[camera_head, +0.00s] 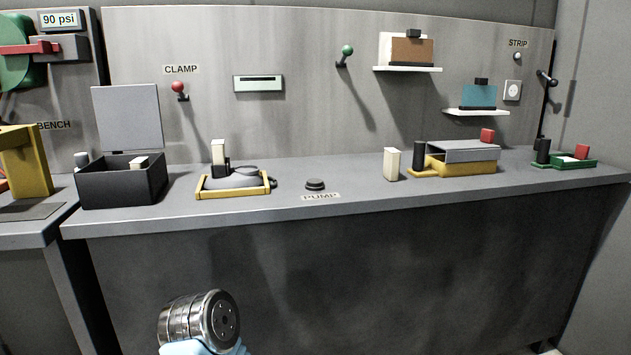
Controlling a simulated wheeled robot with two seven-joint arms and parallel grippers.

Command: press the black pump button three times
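The black pump button (315,183) is a small, low, round black knob on the grey bench top (350,190), near its front edge. A label reading PUMP (320,196) lies just in front of it. Nothing touches or covers the button. A metallic rounded part of one of my arms shows at the bottom left, below the bench edge and well apart from the button. No gripper fingers are in view.
Left of the button is a yellow-framed fixture (233,193) with a grey pad. Farther left is an open black box (122,185). Right are a cream block (392,164) and a yellow-based fixture (452,170). Bench around the button is clear.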

